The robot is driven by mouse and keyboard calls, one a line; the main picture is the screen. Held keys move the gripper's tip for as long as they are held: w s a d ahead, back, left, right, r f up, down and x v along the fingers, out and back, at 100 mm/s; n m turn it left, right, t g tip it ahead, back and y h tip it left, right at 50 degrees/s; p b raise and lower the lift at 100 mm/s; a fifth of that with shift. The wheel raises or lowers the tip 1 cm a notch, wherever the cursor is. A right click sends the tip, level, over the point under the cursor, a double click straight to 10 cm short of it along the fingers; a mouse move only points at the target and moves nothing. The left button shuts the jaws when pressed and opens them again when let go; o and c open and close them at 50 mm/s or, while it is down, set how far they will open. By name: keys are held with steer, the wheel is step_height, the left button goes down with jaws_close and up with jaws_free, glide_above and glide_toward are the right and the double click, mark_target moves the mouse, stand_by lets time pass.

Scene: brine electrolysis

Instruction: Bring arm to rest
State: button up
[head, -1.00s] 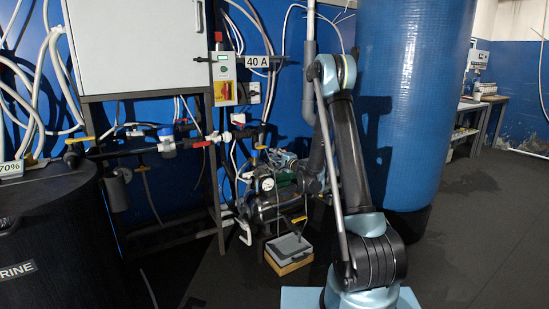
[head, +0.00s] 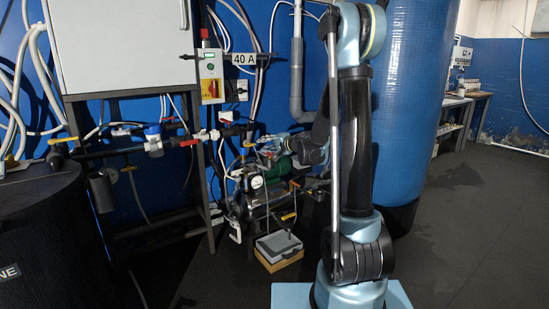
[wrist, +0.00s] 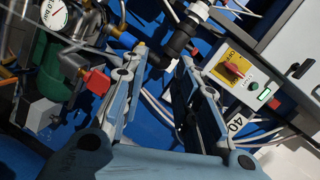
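My arm stands upright at the centre right of the head view, with its elbow high and its forearm bent back behind the upper arm. My gripper (wrist: 162,60) shows in the wrist view with its two light-blue fingers apart and nothing between them. In the head view the gripper (head: 270,146) is small and partly lost among the pipes and pump, left of my upper arm. A black pipe fitting with a valve (wrist: 180,38) lies beyond the fingertips in the wrist view. I cannot tell how far off it is.
A pressure gauge (head: 257,182) and pump stand below the gripper. A blue tank (head: 408,110) stands behind my arm. A dark brine tank (head: 45,235) is at left. Floor at right is clear.

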steer(key=s+d+n+g+h, duration=0.2)
steer(key=s+d, duration=0.2)
steer(key=s, duration=0.7)
steer(key=s+d+n+g+h, duration=0.2)
steer(key=s+d+g, duration=0.15)
steer(key=s, duration=0.65)
steer(key=s+d+f+g+h, duration=0.1)
steer(key=s+d+f+h, duration=0.1)
steer(key=s+d, duration=0.3)
steer(key=s+d+f+n+g+h, duration=0.1)
steer(key=s+d+f, duration=0.4)
steer(key=s, duration=0.7)
steer(key=s+d+f+n+g+h, duration=0.1)
steer(key=s+d+f+h, duration=0.2)
steer(key=s, duration=0.6)
steer(key=shift+d+f, duration=0.3)
steer(key=shift+d, duration=0.95)
steer(key=shift+g, duration=0.25)
